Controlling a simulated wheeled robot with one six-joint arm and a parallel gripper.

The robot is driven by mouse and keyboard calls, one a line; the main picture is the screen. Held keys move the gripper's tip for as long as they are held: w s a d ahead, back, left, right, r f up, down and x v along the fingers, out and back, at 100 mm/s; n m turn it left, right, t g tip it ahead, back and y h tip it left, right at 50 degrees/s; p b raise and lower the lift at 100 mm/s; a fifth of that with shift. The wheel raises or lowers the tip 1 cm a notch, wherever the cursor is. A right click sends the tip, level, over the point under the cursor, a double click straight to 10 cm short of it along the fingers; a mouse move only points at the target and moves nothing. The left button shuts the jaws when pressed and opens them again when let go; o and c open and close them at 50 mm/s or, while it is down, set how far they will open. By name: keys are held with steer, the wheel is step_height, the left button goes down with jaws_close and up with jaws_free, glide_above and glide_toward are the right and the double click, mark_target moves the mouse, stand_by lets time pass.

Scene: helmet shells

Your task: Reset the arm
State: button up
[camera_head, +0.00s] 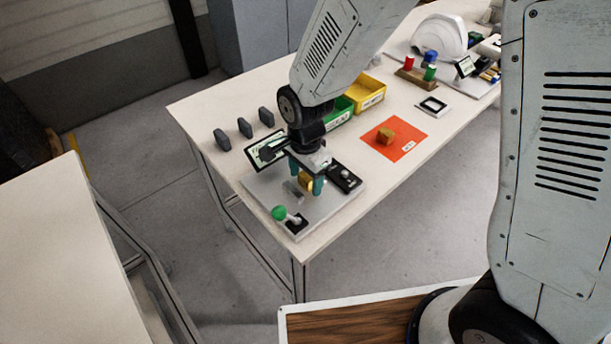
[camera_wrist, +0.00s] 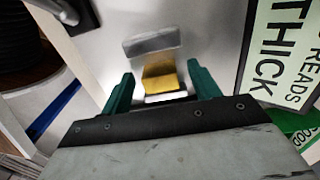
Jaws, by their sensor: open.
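My gripper (camera_head: 311,188) is over the grey plate (camera_head: 262,186) at the near left end of the white table. In the wrist view, its two green fingers (camera_wrist: 163,76) are spread apart. A gold block (camera_wrist: 160,72) lies between and just beyond them, with visible space on both sides. A grey block (camera_wrist: 152,42) adjoins the gold block on its far side. In the head view, the gold block (camera_head: 306,181) is partly hidden by a finger. Whether the fingers are level with the block or above it is hard to tell.
Green (camera_head: 340,113) and yellow (camera_head: 369,95) bins, an orange mat (camera_head: 408,128) with a brown block, and a white helmet shell (camera_head: 438,35) lie farther off.

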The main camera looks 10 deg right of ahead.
step_height(320, 180, up, 8)
steer(key=shift+f, duration=0.25)
